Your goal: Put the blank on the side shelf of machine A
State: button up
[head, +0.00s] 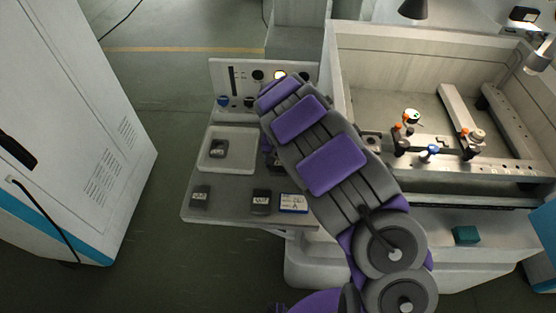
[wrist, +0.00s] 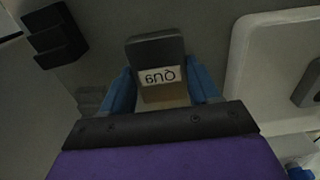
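A dark block-shaped blank (wrist: 155,48) with a white label sits between the blue fingers of my gripper (wrist: 165,92) in the wrist view. The fingers lie close against both its sides, and the label reads upside down. In the head view my arm hides most of the gripper; a dark piece (head: 274,160) shows at the arm's left edge. The grey side shelf (head: 230,203) is beneath, on the left of the machine. I cannot tell whether the held blank touches the shelf. A card (head: 293,203) marked "A" lies at the shelf's front right.
A white tray (head: 203,160) on the shelf holds another dark block (head: 219,148). Two more labelled blocks stand along the front, one left (head: 200,197) and one beside the card (head: 261,201). A control panel (head: 240,75) rises behind. A white cabinet (head: 75,120) stands left.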

aim_at(278, 163)
jog(key=o, duration=0.4)
jog(key=shift+r, duration=0.15)
notch_tip(278, 163, up, 12)
jog(key=shift+f+p, duration=0.1)
jog(key=shift+p, duration=0.65)
jog(key=shift+s, duration=0.1)
